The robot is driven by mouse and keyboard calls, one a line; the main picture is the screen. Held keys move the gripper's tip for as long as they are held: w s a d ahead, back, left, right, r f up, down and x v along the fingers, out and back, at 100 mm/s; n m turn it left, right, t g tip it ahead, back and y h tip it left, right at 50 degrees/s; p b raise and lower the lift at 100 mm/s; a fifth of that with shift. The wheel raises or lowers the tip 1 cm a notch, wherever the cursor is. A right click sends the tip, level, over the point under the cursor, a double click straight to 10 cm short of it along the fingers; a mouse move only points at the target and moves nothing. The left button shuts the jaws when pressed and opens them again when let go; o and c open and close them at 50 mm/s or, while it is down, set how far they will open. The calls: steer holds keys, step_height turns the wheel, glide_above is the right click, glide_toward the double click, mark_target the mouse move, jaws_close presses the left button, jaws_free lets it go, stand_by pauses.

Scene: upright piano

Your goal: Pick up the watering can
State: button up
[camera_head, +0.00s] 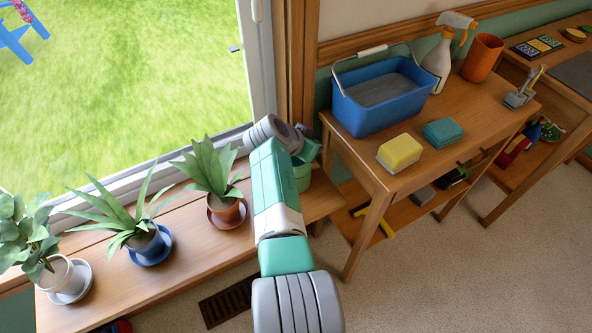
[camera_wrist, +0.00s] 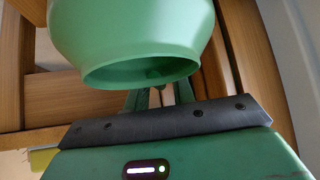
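The green watering can (camera_head: 303,175) stands at the right end of the wooden window bench, largely hidden behind my arm in the head view. In the wrist view the can (camera_wrist: 132,35) fills the upper middle, close to the camera, with its round rim and dark opening showing. My gripper (camera_wrist: 158,98) is right at the can. Parts of its two dark green fingers show apart below the rim, but their tips are hidden by the can. I cannot tell whether they close on any part of it.
Potted plants (camera_head: 213,172) stand on the bench (camera_head: 190,262) to the left, on saucers. A side table (camera_head: 460,118) at the right holds a blue bucket (camera_head: 372,118), a yellow sponge (camera_head: 399,152), teal cloths (camera_head: 445,132) and a spray bottle (camera_head: 438,60). The window frame is close behind my arm.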

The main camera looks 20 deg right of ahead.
jaws_close()
steer(key=shift+r+p, duration=0.4)
steer(key=shift+r, duration=0.15)
step_height(320, 180, up, 4)
steer(key=shift+f+p, duration=0.2)
steer(key=shift+p, duration=1)
steer(key=s+a+p, duration=0.4)
steer(key=s+p, duration=0.5)
steer(key=s, duration=0.6)
steer(key=shift+s+a+r+p, duration=0.15)
steer(key=shift+s+a+p, duration=0.1)
steer(key=shift+p, duration=0.15)
steer(key=shift+d, duration=0.1)
